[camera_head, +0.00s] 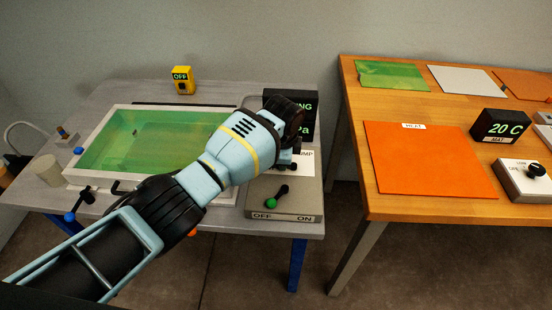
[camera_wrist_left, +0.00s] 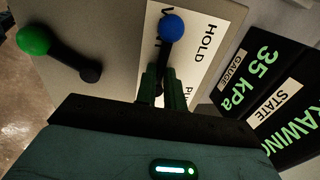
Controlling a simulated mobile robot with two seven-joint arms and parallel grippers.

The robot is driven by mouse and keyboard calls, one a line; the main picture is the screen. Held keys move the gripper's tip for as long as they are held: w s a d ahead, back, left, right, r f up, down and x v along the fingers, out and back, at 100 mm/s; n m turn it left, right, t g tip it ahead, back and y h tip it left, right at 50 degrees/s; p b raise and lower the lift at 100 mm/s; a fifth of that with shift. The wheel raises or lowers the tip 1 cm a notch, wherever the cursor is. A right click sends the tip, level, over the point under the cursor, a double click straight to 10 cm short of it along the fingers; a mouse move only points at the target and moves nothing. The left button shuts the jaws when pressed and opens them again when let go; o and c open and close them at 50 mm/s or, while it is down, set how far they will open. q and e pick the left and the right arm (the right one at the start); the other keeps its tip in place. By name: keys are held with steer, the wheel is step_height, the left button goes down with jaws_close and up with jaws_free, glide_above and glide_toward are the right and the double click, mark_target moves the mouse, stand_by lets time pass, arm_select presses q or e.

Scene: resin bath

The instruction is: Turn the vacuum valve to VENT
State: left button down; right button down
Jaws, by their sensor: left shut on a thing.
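The vacuum valve lever (camera_wrist_left: 171,27) has a blue ball knob and a dark stem, seen in the left wrist view. My left gripper (camera_wrist_left: 162,92) is shut on its stem, with the green fingers on both sides. The white valve label (camera_wrist_left: 200,45) reads HOLD beside the knob, with part of a word starting with V and part of PUMP showing. In the head view my left arm hides the lever, and the label (camera_head: 304,166) shows only the end of PUMP. My right gripper is not in view.
A green-knobbed switch lever (camera_head: 270,203) stands beside the valve, above OFF and ON marks. A gauge display (camera_wrist_left: 250,68) reads 35 kPa, next to a partly cut-off state display (camera_wrist_left: 294,107). The green bath (camera_head: 150,140) lies left; an orange mat (camera_head: 425,160) lies on the right table.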

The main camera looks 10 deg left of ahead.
arm_select(q)
steer(key=shift+n, duration=0.3)
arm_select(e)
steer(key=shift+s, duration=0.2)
arm_select(q)
steer(key=c, duration=1.5)
jaws_free()
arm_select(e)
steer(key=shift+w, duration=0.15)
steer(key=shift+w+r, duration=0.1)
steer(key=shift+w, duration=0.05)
